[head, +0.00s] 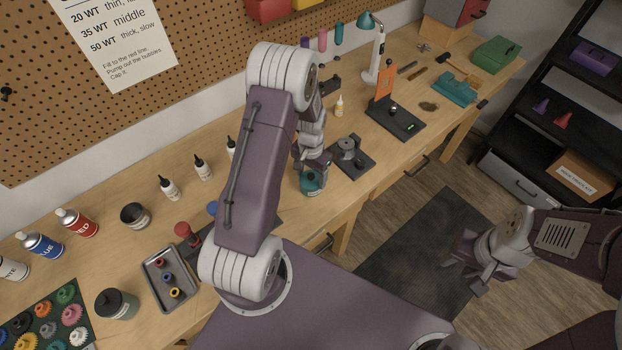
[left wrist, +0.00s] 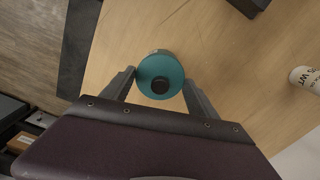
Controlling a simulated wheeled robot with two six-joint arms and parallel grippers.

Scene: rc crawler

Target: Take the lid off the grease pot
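The grease pot (head: 312,188) is a small round jar standing near the front edge of the workbench, partly covered by my left gripper. In the head view my left gripper (head: 311,172) is right over the pot. My right gripper (head: 464,265) looks open and empty, over the floor mat, away from the bench.
A dark stand with a grey metal part (head: 349,150) is just right of the pot. Small dropper bottles (head: 203,167) stand behind and left. A grey parts tray (head: 168,279) and a dark green jar (head: 116,304) are further left. My left arm hides the middle of the bench.

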